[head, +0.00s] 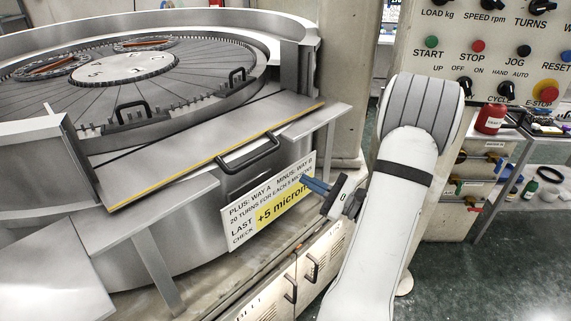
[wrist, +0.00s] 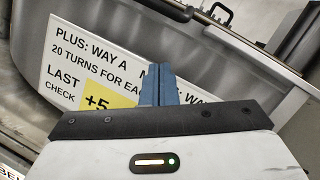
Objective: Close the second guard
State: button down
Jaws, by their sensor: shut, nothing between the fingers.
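A flat grey metal guard panel (head: 200,150) with a yellow front edge and a black bar handle (head: 250,156) slopes outward from the rim of the round lapping machine. I cannot tell for sure whether it is the second guard. My gripper (head: 303,180) is shut and empty, its blue fingers together, below and to the right of the handle. In the wrist view the fingers (wrist: 157,72) point toward the machine's side, in front of a white sign (wrist: 100,62). A dark bar, likely the handle, shows at the top of that view (wrist: 168,9).
The round lapping table (head: 190,75) has smaller black handles on it. Grey ledges and a leg (head: 158,270) flank the panel. A control panel (head: 490,50) and a red bottle (head: 490,118) are at the right. Floor at the lower right (head: 470,275) is clear.

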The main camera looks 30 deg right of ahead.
jog(key=w+r+p, duration=0.1)
jog(key=w, duration=0.1)
jog(key=w+a+r+m+t+h+p, duration=0.1)
jog(key=w+r, duration=0.1)
jog(key=w, duration=0.1)
jog(key=w+a+r+h+p, duration=0.1)
jog(key=w, duration=0.1)
jog(key=shift+w+a+r+m+t, duration=0.1)
jog(key=shift+w+r+m+t, duration=0.25)
jog(key=shift+m+t, duration=0.05)
jog(key=shift+r, duration=0.1)
dwell(0.3)
